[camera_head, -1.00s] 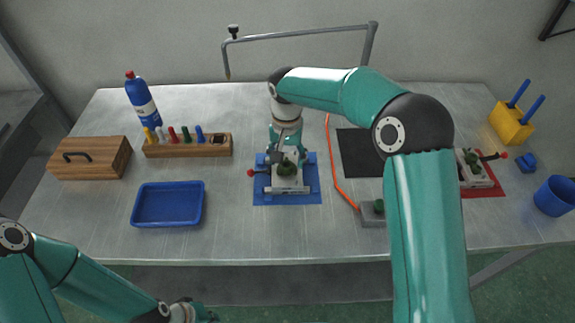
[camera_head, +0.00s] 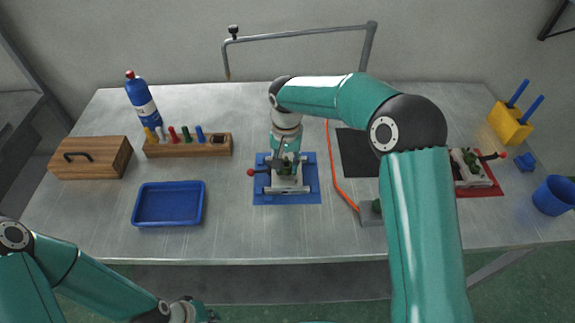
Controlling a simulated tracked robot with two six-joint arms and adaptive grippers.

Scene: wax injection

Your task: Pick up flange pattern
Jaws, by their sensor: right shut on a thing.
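A small metal mold (camera_head: 287,185) with a red-tipped handle (camera_head: 251,173) stands on the blue mat (camera_head: 264,200) at the middle of the table. The green flange pattern (camera_head: 291,160) is at the top of this mold, mostly hidden by my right gripper. My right gripper (camera_head: 287,162) points down over the mold and is shut on the flange pattern. I cannot tell whether the pattern is clear of the mold. My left gripper (camera_head: 190,311) is low at the bottom edge, in front of the table, and its fingers cannot be made out.
A blue tray (camera_head: 137,218), a rack of colored tools (camera_head: 187,152), a wooden box (camera_head: 112,150) and a blue bottle (camera_head: 142,103) stand on the left. On the right are a black mat (camera_head: 352,150), a second mold (camera_head: 475,175) and a blue cup (camera_head: 554,195).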

